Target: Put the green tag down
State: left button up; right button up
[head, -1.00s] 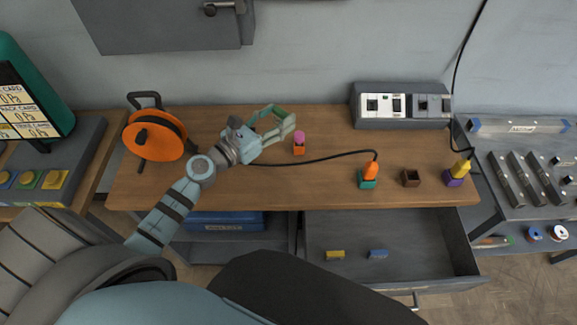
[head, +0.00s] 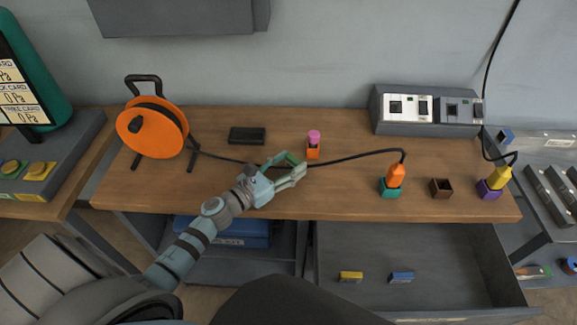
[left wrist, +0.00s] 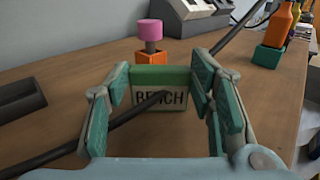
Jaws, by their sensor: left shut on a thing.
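The green tag (left wrist: 162,76) has a green top and a white face reading "BENCH". It sits between the fingers of my left gripper (left wrist: 160,88), which is shut on it. In the head view my left gripper (head: 293,167) is over the middle of the wooden bench (head: 340,195), near the front edge. The tag is small there and mostly covered by the fingers. A black cable (left wrist: 60,150) crosses the tag's front in the left wrist view. I cannot tell whether the tag touches the bench. My right gripper is not in view.
An orange block with a pink-topped peg (head: 313,146) stands just behind the tag. A black block (head: 247,135) and orange reel (head: 152,128) are left. Teal (head: 389,189), brown (head: 441,188) and purple (head: 489,190) holders stand right. A drawer (head: 440,265) is open below.

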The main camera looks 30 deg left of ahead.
pick_arm(q)
jog(key=shift+f, duration=0.2)
jog(key=o, duration=1)
jog(key=shift+o, duration=0.2)
jog(key=shift+r, duration=0.1)
